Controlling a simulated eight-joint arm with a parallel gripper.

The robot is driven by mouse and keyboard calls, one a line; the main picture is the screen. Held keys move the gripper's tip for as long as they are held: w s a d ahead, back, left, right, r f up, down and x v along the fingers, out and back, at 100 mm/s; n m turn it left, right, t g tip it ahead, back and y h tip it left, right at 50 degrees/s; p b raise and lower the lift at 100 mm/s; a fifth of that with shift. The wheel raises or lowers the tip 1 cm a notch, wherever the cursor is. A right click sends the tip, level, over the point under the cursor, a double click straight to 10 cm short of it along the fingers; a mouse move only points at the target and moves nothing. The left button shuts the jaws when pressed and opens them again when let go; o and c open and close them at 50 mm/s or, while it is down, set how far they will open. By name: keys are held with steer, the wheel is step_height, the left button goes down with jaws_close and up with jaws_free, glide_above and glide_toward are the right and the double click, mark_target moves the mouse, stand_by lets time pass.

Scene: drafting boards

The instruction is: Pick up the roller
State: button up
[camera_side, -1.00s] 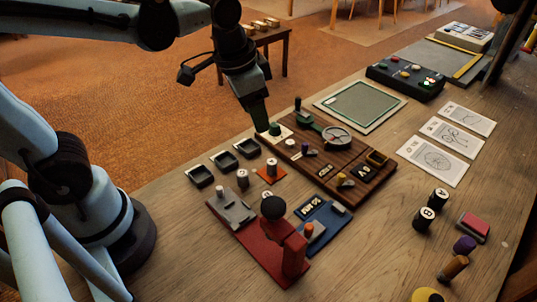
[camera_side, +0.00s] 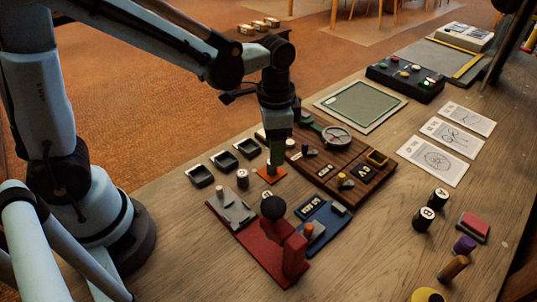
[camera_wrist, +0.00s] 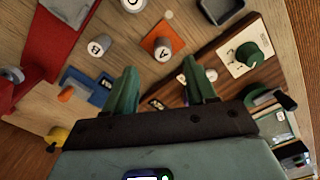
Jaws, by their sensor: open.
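I cannot tell for certain which thing is the roller; a brown cylinder with an orange end (camera_side: 453,267) lies on the table at the lower right in the side view. My gripper (camera_side: 276,160) is far from it, low over an orange pad (camera_side: 270,176). The wrist view shows my gripper (camera_wrist: 160,75) open, its green fingers apart with nothing between them. Just beyond the fingertips a grey cylinder marked A (camera_wrist: 163,48) stands on the orange pad. A similar cylinder marked B (camera_wrist: 100,46) stands to its left. The brown cylinder is not seen in the wrist view.
A dark wooden board (camera_side: 330,160) with knobs and a dial lies right of my gripper. A red stand (camera_side: 290,255) with a black knob is in front. Black cylinders (camera_side: 437,199), a red pad (camera_side: 473,227) and a purple piece (camera_side: 464,245) are near the brown cylinder.

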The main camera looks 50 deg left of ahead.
steer(key=shift+a+f, duration=0.2)
steer(key=shift+f, duration=1.25)
steer(key=shift+a+f, duration=0.15)
steer(key=shift+f, duration=1.3)
jaws_close()
